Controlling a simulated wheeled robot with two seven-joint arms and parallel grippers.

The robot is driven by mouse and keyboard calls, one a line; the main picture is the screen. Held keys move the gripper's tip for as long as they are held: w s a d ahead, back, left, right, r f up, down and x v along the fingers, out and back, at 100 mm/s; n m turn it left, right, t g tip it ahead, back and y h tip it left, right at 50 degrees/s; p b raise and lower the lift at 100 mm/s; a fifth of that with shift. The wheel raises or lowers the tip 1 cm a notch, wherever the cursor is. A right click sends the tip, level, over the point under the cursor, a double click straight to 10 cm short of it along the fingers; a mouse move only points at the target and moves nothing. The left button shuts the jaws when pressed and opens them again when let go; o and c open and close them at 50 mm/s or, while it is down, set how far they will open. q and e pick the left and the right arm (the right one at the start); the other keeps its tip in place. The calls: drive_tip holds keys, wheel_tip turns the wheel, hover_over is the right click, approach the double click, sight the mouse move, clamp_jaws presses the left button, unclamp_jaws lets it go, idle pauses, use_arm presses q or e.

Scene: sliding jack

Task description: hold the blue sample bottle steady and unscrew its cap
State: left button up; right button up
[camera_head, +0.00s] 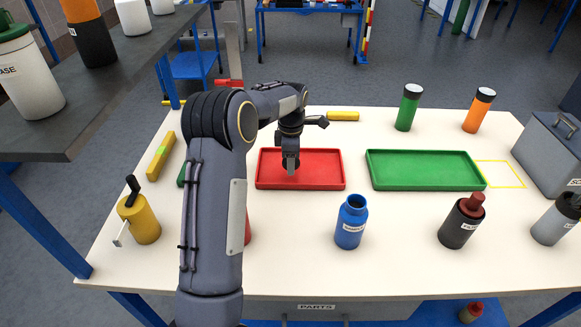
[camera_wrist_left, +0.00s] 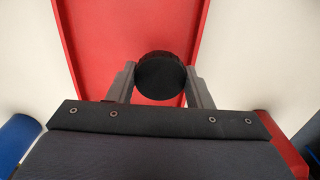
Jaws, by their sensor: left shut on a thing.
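The blue sample bottle (camera_head: 350,225) stands upright on the white table in front of the trays. Its blue neck shows at the top with no cap on it. My left gripper (camera_head: 290,163) reaches out over the red tray (camera_head: 325,182), pointing down. In the left wrist view the gripper (camera_wrist_left: 161,84) is shut on a round black cap (camera_wrist_left: 160,76), with a finger on each side and the red tray below. I cannot tell whether the cap touches the tray. My right gripper is not in view, and nothing holds the bottle.
A green tray (camera_head: 425,170) lies right of the red one. A black bottle with a red top (camera_head: 461,224), a grey bottle (camera_head: 555,222) and a yellow can (camera_head: 139,219) stand along the front. A grey box (camera_head: 548,160) is at right. A dark shelf (camera_head: 120,75) overhangs the left.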

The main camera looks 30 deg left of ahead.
use_arm(q)
drive_tip(key=shift+w+a+f, duration=0.25)
drive_tip(key=shift+f, duration=0.25)
wheel_tip(320, 180, down, 3)
drive_tip(key=shift+f, duration=0.1)
drive_tip(key=shift+f, duration=0.2)
drive_tip(key=o, duration=1.1)
drive_tip(key=shift+r, duration=0.1)
